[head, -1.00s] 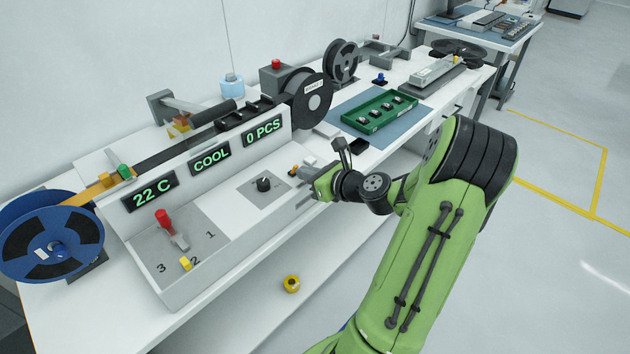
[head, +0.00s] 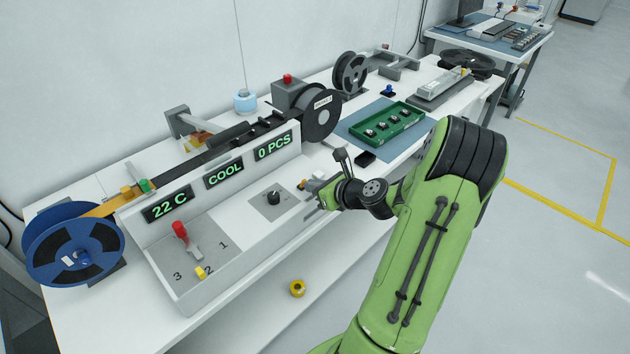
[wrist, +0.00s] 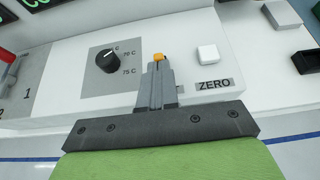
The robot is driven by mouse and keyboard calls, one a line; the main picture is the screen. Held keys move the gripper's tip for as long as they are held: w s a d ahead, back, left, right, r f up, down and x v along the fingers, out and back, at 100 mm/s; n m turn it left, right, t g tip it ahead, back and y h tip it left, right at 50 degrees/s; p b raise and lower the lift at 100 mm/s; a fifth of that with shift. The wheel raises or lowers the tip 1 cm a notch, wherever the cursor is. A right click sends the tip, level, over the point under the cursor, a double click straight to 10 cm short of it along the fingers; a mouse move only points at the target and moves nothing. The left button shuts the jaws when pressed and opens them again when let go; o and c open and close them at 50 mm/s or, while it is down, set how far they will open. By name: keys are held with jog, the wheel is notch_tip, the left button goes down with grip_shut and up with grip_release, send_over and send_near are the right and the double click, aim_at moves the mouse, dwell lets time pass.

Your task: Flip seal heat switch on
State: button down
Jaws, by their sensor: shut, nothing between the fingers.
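The control box (head: 238,245) has a display reading COOL (head: 224,173) between 22 C and 0 PCS. A small orange-tipped part (head: 304,183), which looks like the switch, stands right of the black knob (head: 273,198). In the wrist view the orange tip (wrist: 158,57) shows just beyond my fingertips, and its lower part is hidden. My gripper (head: 311,190) is shut and empty at the front of the panel. In the wrist view its fingers (wrist: 157,75) point at the orange tip; I cannot tell whether they touch it.
A white ZERO button (wrist: 207,54) sits close right of the fingers. The dial knob (wrist: 107,60) is left of them. A red-handled lever (head: 183,233) stands at the panel's left. A green tray (head: 387,137) lies behind my arm on a blue mat.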

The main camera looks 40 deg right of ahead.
jog(key=r+p, duration=0.1)
jog(key=p, duration=0.1)
jog(key=g+p, duration=0.1)
jog(key=p, duration=0.2)
jog(key=shift+w+r+g, duration=0.3)
jog(key=shift+r, duration=0.05)
jog(key=g+p, duration=0.1)
jog(key=p, duration=0.2)
jog(key=shift+w+r, duration=0.25)
jog(key=shift+w, duration=0.1)
jog(key=p, duration=0.2)
jog(key=shift+w+g+p, duration=0.3)
jog(key=shift+w+p, duration=0.05)
jog(key=shift+w, duration=0.05)
jog(key=shift+w+p, duration=0.5)
jog(key=shift+w, duration=0.25)
jog(key=shift+r+p, duration=0.8)
jog(key=shift+r, duration=0.05)
